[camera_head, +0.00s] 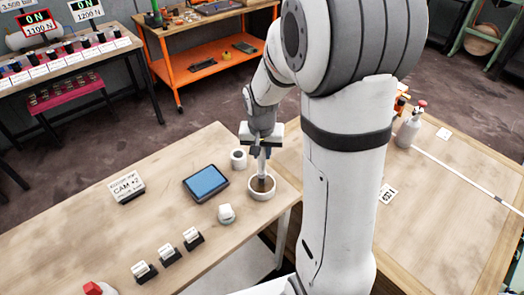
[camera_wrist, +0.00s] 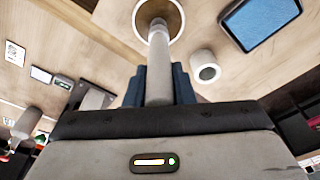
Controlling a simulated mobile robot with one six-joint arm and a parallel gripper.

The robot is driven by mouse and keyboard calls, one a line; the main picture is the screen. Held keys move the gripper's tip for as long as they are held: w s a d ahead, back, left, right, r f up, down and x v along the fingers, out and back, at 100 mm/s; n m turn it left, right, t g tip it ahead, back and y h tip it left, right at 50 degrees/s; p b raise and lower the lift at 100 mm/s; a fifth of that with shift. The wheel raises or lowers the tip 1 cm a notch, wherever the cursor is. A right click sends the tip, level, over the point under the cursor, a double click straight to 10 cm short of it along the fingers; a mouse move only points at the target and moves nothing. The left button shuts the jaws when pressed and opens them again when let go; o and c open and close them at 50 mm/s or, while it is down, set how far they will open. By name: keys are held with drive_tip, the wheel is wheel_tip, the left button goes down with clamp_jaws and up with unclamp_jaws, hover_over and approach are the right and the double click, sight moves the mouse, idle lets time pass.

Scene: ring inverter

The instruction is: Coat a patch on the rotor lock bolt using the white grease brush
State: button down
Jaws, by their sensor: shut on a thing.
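My gripper (camera_head: 262,151) is shut on a pale grey-white brush (camera_head: 262,168), which hangs down at the near right corner of the front left table. In the wrist view the brush (camera_wrist: 158,62) stands between the dark blue fingers of my gripper (camera_wrist: 159,90). Its far end reaches into the opening of a round white bowl (camera_head: 252,192) with a brown inside. The bowl (camera_wrist: 137,20) is cut off by the top edge in the wrist view. The bristles are hidden in the bowl. I cannot make out the rotor lock bolt in either view.
A white cup (camera_head: 238,155) and a blue-screened tablet (camera_head: 206,182) stand close left of the bowl. A small whitish object (camera_head: 226,213), several small white blocks and a CAM sign (camera_head: 127,187) are on the same table.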

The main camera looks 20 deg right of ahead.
drive_tip(key=shift+f+b, duration=0.4)
idle(1.4)
drive_tip(key=shift+r+p, duration=2.35)
drive_tip(key=shift+r, duration=1.2)
